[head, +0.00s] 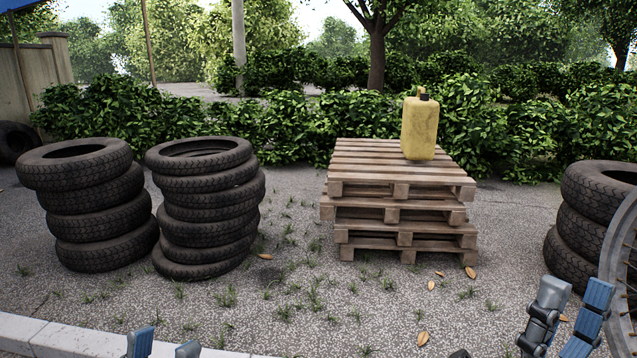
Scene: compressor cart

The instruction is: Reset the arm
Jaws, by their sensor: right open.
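My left gripper (164,347) shows only as two grey and blue fingertips at the bottom edge, left of centre. The tips stand apart with nothing seen between them. My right gripper (573,295) is at the bottom right, its grey and blue fingers pointing up. It is open, with no object seen between the fingers. Most of both arms lies outside the view. No compressor cart can be made out.
Two tire stacks (95,205) (205,210) stand left. A yellow jerrycan (419,130) stands on stacked wooden pallets (400,190). More tires (575,225) and a spoked wheel (617,240) are at right, near my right gripper. Pavement between is open; a pale curb (60,338) runs lower left.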

